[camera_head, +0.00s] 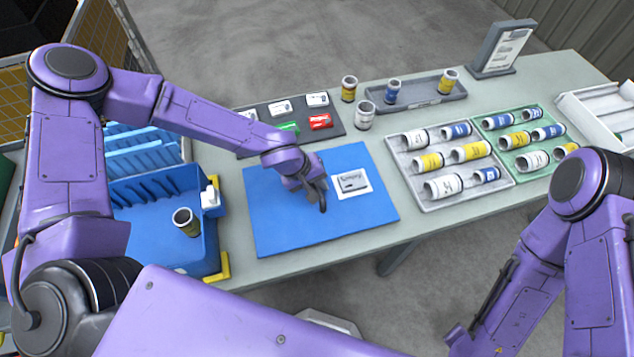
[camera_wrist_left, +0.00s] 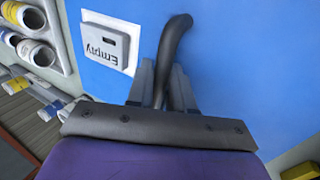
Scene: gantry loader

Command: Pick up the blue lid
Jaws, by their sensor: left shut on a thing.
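The blue lid (camera_head: 290,229) is a flat blue panel on the grey table, carrying a white label plate. It fills much of the left wrist view (camera_wrist_left: 245,75). A dark curved handle (camera_wrist_left: 174,38) stands up from its surface. My left gripper (camera_head: 320,203) is over the middle of the lid, beside the label plate (camera_head: 351,184). Its fingers (camera_wrist_left: 163,85) are shut on the handle, and the lid looks flat on the table. The label reads "Empty" in the left wrist view (camera_wrist_left: 105,41). My right arm shows at the lower right, but its fingertips are out of view.
Grey (camera_head: 399,170) and green (camera_head: 506,172) trays of labelled cylinders lie to the right.

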